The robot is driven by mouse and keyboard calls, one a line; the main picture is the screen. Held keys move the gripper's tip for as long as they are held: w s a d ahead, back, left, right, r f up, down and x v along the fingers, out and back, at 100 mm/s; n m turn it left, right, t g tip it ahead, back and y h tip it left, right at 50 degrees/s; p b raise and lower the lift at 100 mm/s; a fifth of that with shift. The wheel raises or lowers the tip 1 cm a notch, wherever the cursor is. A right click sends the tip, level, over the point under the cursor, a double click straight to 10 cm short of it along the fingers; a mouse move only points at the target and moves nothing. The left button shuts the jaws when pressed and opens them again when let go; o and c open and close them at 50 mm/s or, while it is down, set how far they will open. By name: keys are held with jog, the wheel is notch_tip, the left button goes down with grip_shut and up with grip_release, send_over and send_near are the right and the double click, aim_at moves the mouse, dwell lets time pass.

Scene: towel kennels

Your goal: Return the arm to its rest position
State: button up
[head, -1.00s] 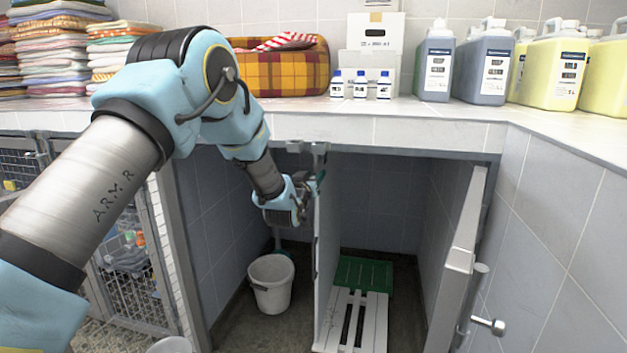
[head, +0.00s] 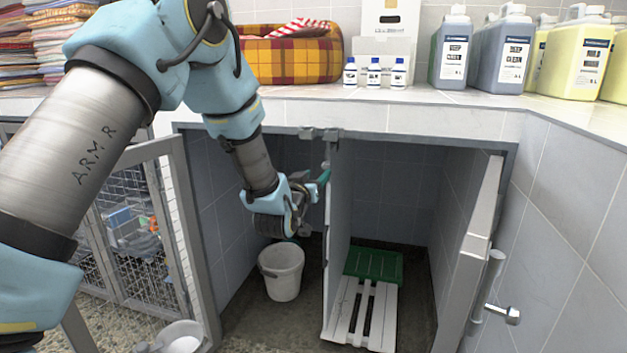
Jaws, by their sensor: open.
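My gripper (head: 312,190) is at the end of my blue and grey arm, in the mouth of the left compartment under the counter. It is open, and its fingers are partly hidden by the wrist. It sits close to the front edge of the grey partition panel (head: 337,240). A green piece (head: 325,177) shows beside the fingers at the panel's edge; I cannot tell whether they touch. A white bucket (head: 282,275) stands on the floor below my gripper.
White slats (head: 345,310) and a green slatted piece (head: 373,265) lie in the right compartment. An open door (head: 478,240) stands at right, a mesh gate (head: 180,230) at left. The counter (head: 420,118) above holds bottles, jugs (head: 567,55), a plaid bed (head: 295,62) and towels. A bowl (head: 183,338) sits below left.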

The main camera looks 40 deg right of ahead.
jog(key=shift+v, duration=0.8)
